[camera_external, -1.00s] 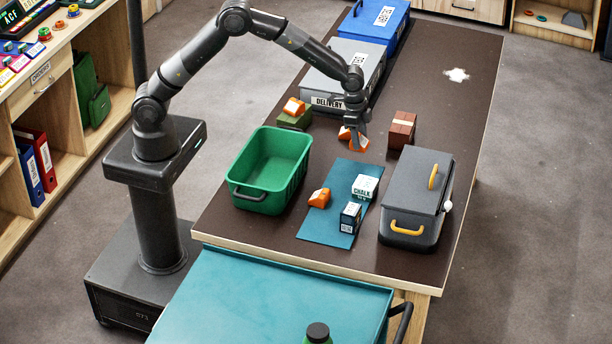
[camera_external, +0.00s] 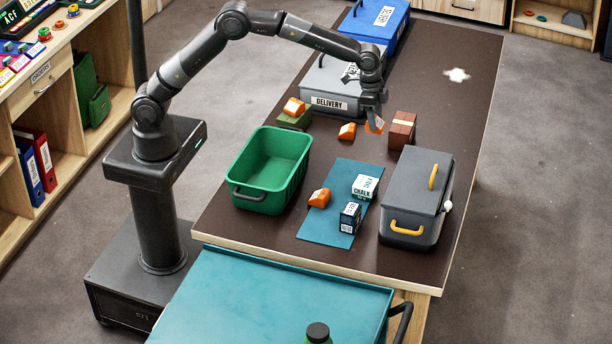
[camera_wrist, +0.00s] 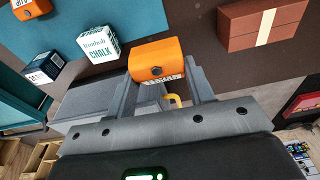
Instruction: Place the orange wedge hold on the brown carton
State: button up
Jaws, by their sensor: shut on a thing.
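My gripper (camera_external: 374,117) is shut on an orange wedge hold (camera_external: 377,126) and holds it up above the table, just left of the brown carton (camera_external: 403,131). In the wrist view the held orange wedge hold (camera_wrist: 155,58) sits between the fingers, with a dark bolt hole facing the camera. The brown carton (camera_wrist: 255,28) with its pale tape stripe is at the upper right there, apart from the hold. Its top looks bare.
Other orange wedge holds lie on the table (camera_external: 347,131), on a green box (camera_external: 294,106) and on the teal mat (camera_external: 319,198). Chalk boxes (camera_external: 364,187), a green bin (camera_external: 270,170), a grey cooler (camera_external: 418,185) and a grey delivery case (camera_external: 335,85) stand around. The table's right far part is clear.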

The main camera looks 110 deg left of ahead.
jog(key=w+a+r, duration=0.2)
jog(key=w+a, duration=0.1)
jog(key=a, duration=0.1)
send_over(399, 129)
jog(key=f, duration=0.6)
jog(key=shift+s+d+f, duration=0.1)
jog(key=shift+s+d, duration=0.05)
jog(key=shift+s, duration=0.2)
jog(key=shift+f, duration=2)
jog(key=shift+f, duration=0.2)
jog(key=o, duration=1)
